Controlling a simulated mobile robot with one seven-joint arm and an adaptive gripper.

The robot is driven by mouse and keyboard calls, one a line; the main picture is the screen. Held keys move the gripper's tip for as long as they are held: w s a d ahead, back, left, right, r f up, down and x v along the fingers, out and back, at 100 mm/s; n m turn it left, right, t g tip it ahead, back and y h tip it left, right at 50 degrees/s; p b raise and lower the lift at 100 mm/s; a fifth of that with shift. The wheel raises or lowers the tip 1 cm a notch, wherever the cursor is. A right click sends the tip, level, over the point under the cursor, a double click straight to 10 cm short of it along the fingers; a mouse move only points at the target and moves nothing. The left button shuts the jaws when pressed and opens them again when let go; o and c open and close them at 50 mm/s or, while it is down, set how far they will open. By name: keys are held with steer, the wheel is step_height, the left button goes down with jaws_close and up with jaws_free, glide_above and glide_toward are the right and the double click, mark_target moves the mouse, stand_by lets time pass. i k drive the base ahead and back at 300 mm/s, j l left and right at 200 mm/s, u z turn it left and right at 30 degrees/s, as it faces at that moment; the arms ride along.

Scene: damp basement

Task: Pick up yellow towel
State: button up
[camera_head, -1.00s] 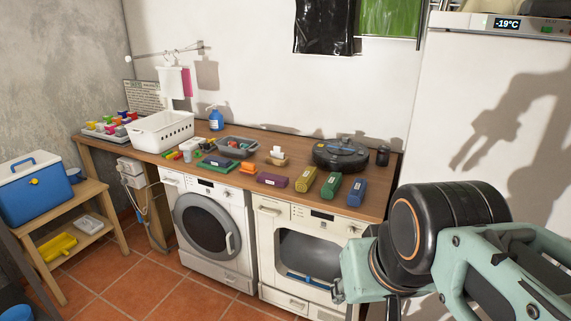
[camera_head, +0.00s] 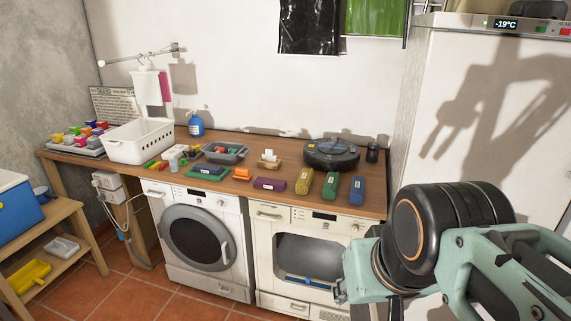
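The yellow towel (camera_head: 304,181) is a mustard-coloured roll lying on the wooden counter above the right-hand machine. It lies in a row of rolls, between a maroon roll (camera_head: 270,184) on its left and a green roll (camera_head: 330,185) on its right. A blue roll (camera_head: 357,190) lies at the right end of the row. The towel is unobstructed and nothing touches it from above. My arm's teal and black links fill the lower right, well apart from the towel. I cannot make out my gripper's fingertips in the view.
The wooden counter (camera_head: 225,190) carries a white basket (camera_head: 138,146), a grey tray (camera_head: 224,153), a tissue holder (camera_head: 269,160) and a black robot vacuum (camera_head: 331,154) behind the rolls. A tall white fridge (camera_head: 480,120) stands at the right. The tiled floor (camera_head: 190,306) shows at lower left.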

mark_target(305, 181)
steer(key=i+j+z, duration=0.15)
steer(key=j, duration=0.2)
steer(key=i+j+z, duration=0.15)
steer(key=j, duration=0.2)
steer(key=i+j+z, duration=0.3)
steer(key=i+j, duration=0.2)
steer(key=j, duration=0.2)
steer(key=i+j, duration=0.4)
steer(key=i+j+z, duration=0.1)
steer(key=i+j, duration=0.25)
steer(key=j, duration=0.25)
steer(key=i+j+z, duration=0.15)
steer(key=z, duration=0.8)
steer(key=l+z, duration=0.15)
steer(key=l, duration=0.2)
steer(key=k+l+z, duration=0.15)
steer(key=l, duration=0.15)
steer(key=j+z, duration=0.1)
